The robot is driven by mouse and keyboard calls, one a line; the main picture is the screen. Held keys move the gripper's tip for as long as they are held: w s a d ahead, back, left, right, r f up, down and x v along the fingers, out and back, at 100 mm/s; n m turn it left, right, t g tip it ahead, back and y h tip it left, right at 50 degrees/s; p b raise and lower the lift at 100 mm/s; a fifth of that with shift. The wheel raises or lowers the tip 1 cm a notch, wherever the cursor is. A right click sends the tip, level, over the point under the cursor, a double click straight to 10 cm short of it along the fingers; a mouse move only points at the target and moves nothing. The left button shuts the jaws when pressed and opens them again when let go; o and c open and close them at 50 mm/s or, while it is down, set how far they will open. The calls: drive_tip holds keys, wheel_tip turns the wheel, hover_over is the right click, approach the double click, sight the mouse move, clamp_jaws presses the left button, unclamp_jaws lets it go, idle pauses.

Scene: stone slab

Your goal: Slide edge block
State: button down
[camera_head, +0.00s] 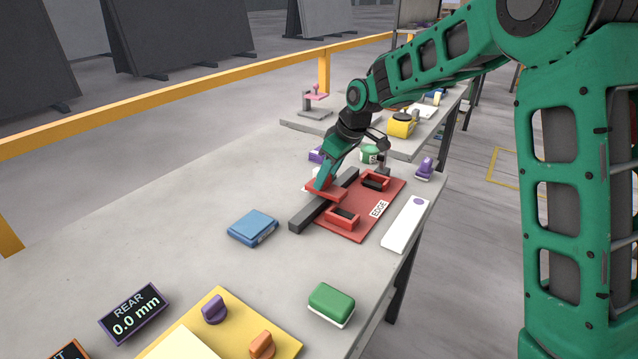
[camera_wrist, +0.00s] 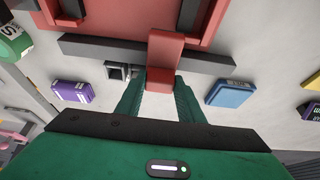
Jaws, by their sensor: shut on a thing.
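A red block (camera_head: 326,192) lies across a long dark grey bar (camera_head: 300,220) on the stone slab table. In the wrist view the red block (camera_wrist: 165,52) spans the bar (camera_wrist: 100,50), and its near end is between the fingers of my gripper (camera_wrist: 160,84). My gripper (camera_head: 320,186) is shut on this block. A red plate (camera_head: 358,230) labelled EDGE (camera_head: 379,209) lies beside the bar, with two raised red frames around dark insets. The fingers partly hide the block in the head view.
A blue box (camera_head: 253,228) lies left of the bar, and a purple one (camera_wrist: 72,92) is on the other side. A white strip (camera_head: 405,225) lies at the table's right edge. A green-topped block (camera_head: 331,302) and a yellow board (camera_head: 270,322) are nearer. The left tabletop is clear.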

drive_tip(key=c, duration=1.2)
unclamp_jaws()
drive_tip(key=v, duration=1)
drive_tip(key=shift+d+r, duration=0.2)
drive_tip(key=shift+r, duration=0.15)
drive_tip(key=shift+s, duration=0.1)
